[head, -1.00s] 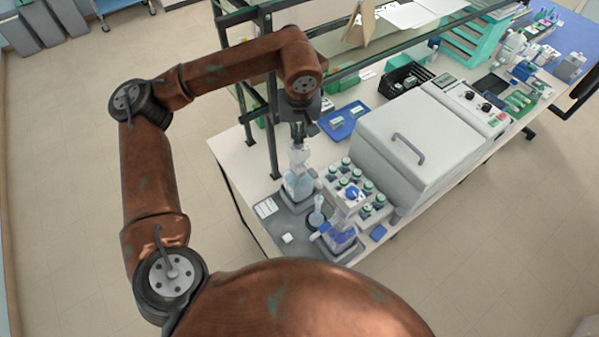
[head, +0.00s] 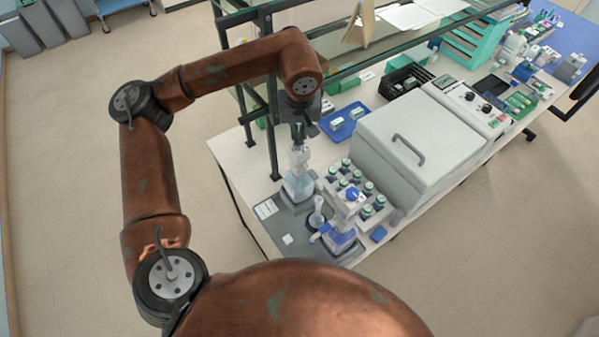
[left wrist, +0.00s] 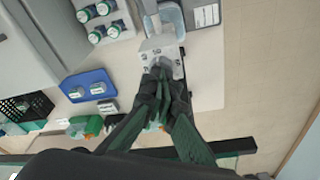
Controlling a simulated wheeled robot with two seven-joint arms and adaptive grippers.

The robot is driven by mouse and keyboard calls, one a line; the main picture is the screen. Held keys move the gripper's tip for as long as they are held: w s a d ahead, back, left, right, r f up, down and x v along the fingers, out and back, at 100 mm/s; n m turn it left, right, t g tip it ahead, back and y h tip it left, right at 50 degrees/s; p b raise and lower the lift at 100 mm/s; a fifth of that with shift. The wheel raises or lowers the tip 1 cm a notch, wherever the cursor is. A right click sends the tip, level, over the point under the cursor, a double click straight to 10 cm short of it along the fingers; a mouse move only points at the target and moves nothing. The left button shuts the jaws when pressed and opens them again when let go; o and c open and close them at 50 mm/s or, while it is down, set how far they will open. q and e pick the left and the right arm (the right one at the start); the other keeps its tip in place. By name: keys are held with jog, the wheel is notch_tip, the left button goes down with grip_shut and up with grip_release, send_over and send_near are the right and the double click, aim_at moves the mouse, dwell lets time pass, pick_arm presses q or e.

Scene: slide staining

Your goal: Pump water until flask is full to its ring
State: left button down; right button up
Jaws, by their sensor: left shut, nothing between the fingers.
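A clear pump bottle (head: 298,187) with pale blue liquid stands on a grey tray (head: 270,208) at the bench's left end. My left gripper (head: 299,132) is shut and empty, pointing down directly over its pump head (head: 298,153). In the left wrist view the shut fingertips (left wrist: 160,72) are at the light grey pump head (left wrist: 161,54); I cannot tell if they press on it. A small clear flask (head: 317,214) stands just right of the bottle on a dark round spot. Its ring and water level are too small to make out. My right gripper is out of view.
A second bottle with blue liquid (head: 340,238) stands close to the flask. Behind it are several green-capped bottles (head: 367,187) and a large grey box with a handle (head: 410,150). A blue tray (head: 343,124) and a shelf post (head: 272,130) are near my gripper.

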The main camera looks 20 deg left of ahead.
pick_arm(q)
jog(key=shift+r+p, duration=1.9)
jog(key=shift+r, duration=1.1)
jog(key=shift+f, duration=0.2)
jog(key=shift+f+b, duration=0.3)
jog(key=shift+b, duration=0.05)
jog(key=shift+f+b, duration=1.7)
jog(key=shift+f, duration=0.85)
